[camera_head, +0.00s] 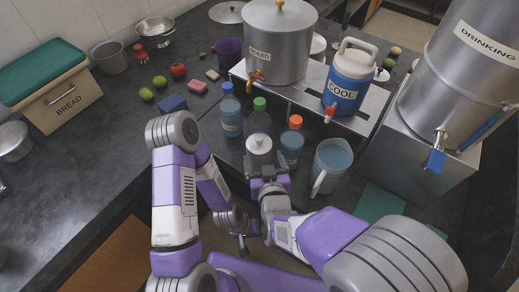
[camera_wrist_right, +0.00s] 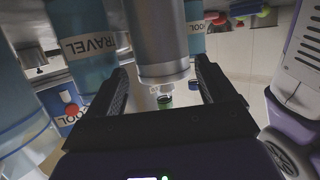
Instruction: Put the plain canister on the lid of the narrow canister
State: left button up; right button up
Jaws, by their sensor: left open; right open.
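A small steel canister with a knobbed lid and no visible label (camera_head: 259,147) stands at the counter's front edge among bottles. My right gripper (camera_head: 268,178) is directly in front of it. In the right wrist view, the steel canister (camera_wrist_right: 158,40) shows between the two open fingers of that gripper (camera_wrist_right: 163,78), with no clear grip on it. A steel canister labelled BOILED (camera_head: 279,45), with a domed, knobbed lid and tap, stands on the raised steel stand. It looks narrower than the DRINKING canister (camera_head: 470,65) at right. My left gripper (camera_head: 240,240) is open and empty, low in front of the counter.
Bottles with blue (camera_head: 230,115), green (camera_head: 259,118) and orange (camera_head: 292,143) caps crowd the small canister. A clear blue jug (camera_head: 331,162) stands to its right. The COOL jug (camera_head: 349,80) is on the steel stand (camera_head: 372,105). The left counter has open room.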

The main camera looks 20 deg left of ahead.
aim_at(259, 149)
jog(key=shift+w+a+f+p, duration=0.15)
jog(key=shift+w+f+p, duration=0.1)
jog(key=shift+w+p, duration=0.1)
jog(key=b+x, duration=0.2)
jog(key=x, duration=0.2)
jog(key=shift+w+a+f, duration=0.15)
jog(key=shift+a+f, duration=0.05)
jog(key=shift+w+a, duration=0.15)
jog(key=shift+w, duration=0.15)
jog(key=shift+c, duration=0.2)
grip_shut()
